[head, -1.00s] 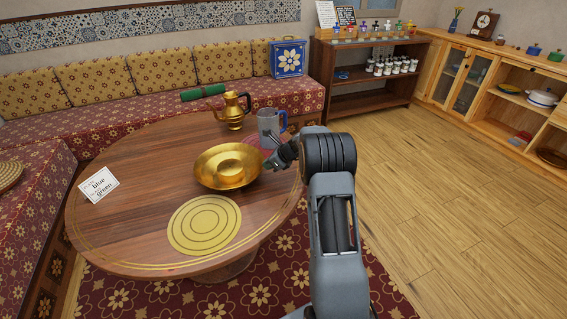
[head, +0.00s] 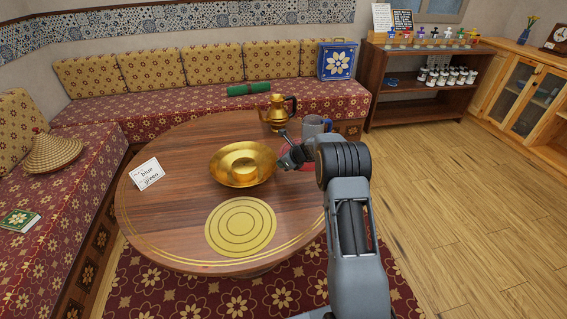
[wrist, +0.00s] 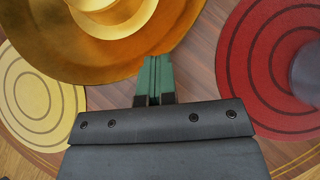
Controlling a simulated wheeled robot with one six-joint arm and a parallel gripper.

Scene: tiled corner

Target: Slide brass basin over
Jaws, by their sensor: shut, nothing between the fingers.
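The brass basin (head: 222,172) sits on the round wooden table, a wide golden dish with a raised ring in its middle. Its rim and inside fill the top left of the wrist view (wrist: 75,58). My gripper (head: 284,141) is at the basin's right side, shut and empty. In the wrist view its green fingertips (wrist: 157,60) are together at the basin's rim; I cannot tell whether they touch it. A yellow ringed mat (head: 240,227) lies bare on the table in front of the basin. A red ringed mat (wrist: 245,75) lies on the other side of my gripper.
A grey-blue mug (head: 313,126) stands just behind my gripper, and a brass pot (head: 276,113) stands behind the basin. The table (head: 160,225) is clear around the yellow mat.

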